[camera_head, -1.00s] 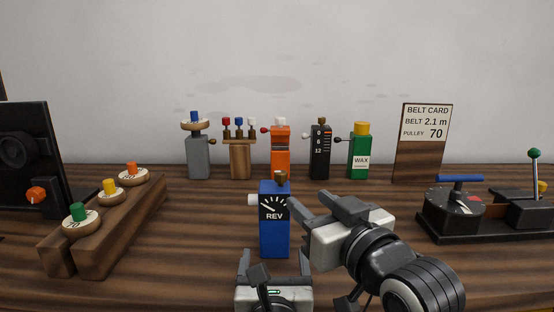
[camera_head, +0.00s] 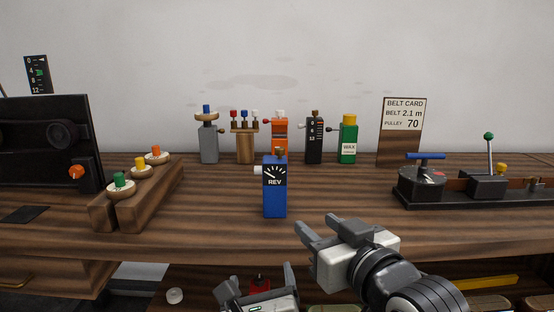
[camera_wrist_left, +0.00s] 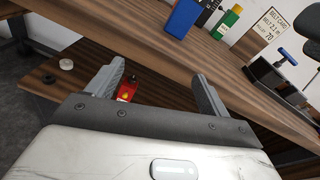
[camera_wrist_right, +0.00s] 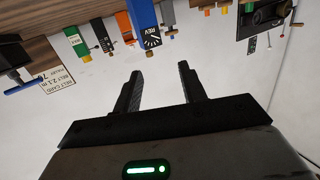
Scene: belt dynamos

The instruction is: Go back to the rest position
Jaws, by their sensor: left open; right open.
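My left gripper (camera_head: 262,282) is open and empty at the bottom of the head view, below the table's front edge. Its two fingers stand apart in the left wrist view (camera_wrist_left: 155,82), with nothing between them. My right gripper (camera_head: 325,230) is open and empty in front of the table's front edge. Its fingers are apart in the right wrist view (camera_wrist_right: 160,85). The blue REV box (camera_head: 275,196) stands upright on the table (camera_head: 330,188), apart from both grippers.
A wooden rack (camera_head: 150,192) with coloured-knob pulleys stands left, beside a black machine (camera_head: 40,125). Several tools stand at the back, with the belt card (camera_head: 402,115). A black lever device (camera_head: 420,185) is on the right. A lower shelf (camera_head: 190,280) shows below the tabletop.

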